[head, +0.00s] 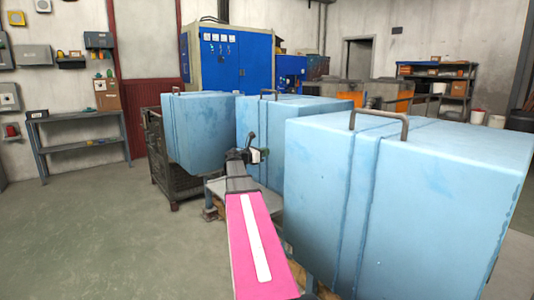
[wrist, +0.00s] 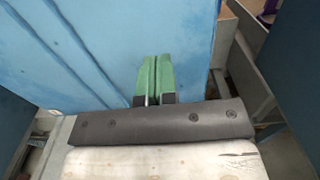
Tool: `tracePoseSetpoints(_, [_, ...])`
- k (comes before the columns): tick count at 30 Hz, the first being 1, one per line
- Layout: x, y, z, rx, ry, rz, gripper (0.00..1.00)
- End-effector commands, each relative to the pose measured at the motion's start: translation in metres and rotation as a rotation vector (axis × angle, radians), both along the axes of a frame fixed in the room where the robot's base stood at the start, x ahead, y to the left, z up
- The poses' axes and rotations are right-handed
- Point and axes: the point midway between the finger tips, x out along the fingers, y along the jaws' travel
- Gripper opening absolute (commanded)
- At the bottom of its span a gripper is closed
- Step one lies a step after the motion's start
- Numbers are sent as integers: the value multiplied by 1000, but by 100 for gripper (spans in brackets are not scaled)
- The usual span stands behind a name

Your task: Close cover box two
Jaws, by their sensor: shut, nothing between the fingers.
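Three large pale blue cover boxes with vertical seams stand in a row in the head view: a near right one (head: 420,190), a middle one (head: 285,118) and a far left one (head: 200,130). No numbers show on them, so I cannot tell by label which is box two. A bar handle (head: 268,92) is on top of the middle box. My gripper (head: 264,152) is in front of the middle box, below its top edge. In the wrist view, its green fingers (wrist: 156,75) are together and empty, close to a blue face (wrist: 110,45); contact is unclear.
A dark mesh crate (head: 162,165) stands under the far left box. A grey table (head: 85,120) is by the left wall. A blue electrical cabinet (head: 225,60) stands behind the boxes. The floor (head: 100,230) at left is clear. The near right box stands close beside my arm.

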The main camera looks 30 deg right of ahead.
Motion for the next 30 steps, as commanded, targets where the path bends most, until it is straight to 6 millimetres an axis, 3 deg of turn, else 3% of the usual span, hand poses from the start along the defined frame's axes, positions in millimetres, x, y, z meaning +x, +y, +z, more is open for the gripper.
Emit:
tracePoseSetpoints(6, [5,-45,0,0,0,-3,0])
tracePoseSetpoints(15, [8,-92,0,0,0,-1,0])
tracePoseSetpoints(21, [9,-107,0,0,0,-1,0])
tracePoseSetpoints(30, [8,-109,0,0,0,0,0])
